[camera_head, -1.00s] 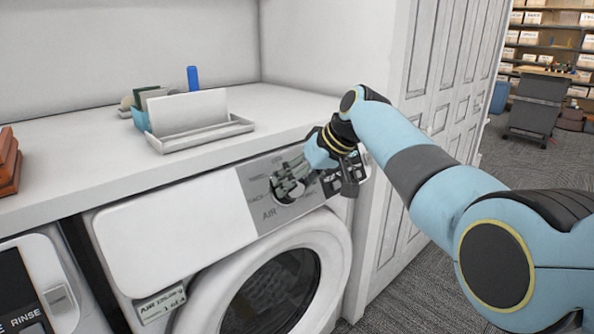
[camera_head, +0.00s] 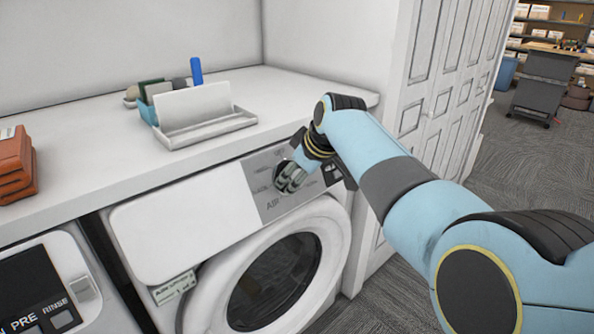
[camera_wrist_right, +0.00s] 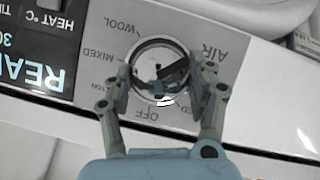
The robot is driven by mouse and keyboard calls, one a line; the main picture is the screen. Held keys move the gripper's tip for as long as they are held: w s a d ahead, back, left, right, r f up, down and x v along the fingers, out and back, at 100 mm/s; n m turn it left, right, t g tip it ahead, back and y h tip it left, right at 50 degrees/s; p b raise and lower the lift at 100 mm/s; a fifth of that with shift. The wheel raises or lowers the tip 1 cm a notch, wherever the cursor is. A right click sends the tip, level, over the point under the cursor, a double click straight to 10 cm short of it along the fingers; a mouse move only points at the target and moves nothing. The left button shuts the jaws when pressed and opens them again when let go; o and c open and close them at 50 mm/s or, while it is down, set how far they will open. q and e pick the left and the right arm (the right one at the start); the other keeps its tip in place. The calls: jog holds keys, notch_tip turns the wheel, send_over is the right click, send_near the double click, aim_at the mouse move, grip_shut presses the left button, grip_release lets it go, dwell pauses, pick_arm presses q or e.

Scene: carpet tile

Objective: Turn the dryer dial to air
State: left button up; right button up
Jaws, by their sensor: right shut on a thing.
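The white dryer (camera_head: 180,232) has a grey control panel with a round dial (camera_wrist_right: 162,52). In the right wrist view the panel appears turned over, with AIR (camera_wrist_right: 212,53) at the upper right of the dial, OFF below, WOOL and MIXED to the left. My right gripper (camera_head: 287,182) is at the panel and covers most of the dial in the head view. In the right wrist view my right gripper (camera_wrist_right: 166,88) has its fingers on both sides of the dial's knob, shut on it. Where the dial points is hard to tell. My left gripper is out of view.
A white counter (camera_head: 90,135) overhangs the dryer, with a white tray (camera_head: 215,133) and reddish-brown blocks (camera_head: 15,165) on it. Another appliance (camera_head: 90,270) stands at the left. White panelled doors (camera_head: 440,105) stand at the right, with open carpet (camera_head: 490,185) beyond.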

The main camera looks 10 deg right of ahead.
jog(key=shift+s+f, duration=0.1)
jog(key=shift+f, duration=0.1)
jog(key=o, duration=1.2)
jog(key=shift+r, duration=0.1)
jog(key=shift+c, duration=0.2)
jog(key=shift+r, duration=0.2)
notch_tip(320, 180, up, 10)
jog(key=shift+f, duration=0.2)
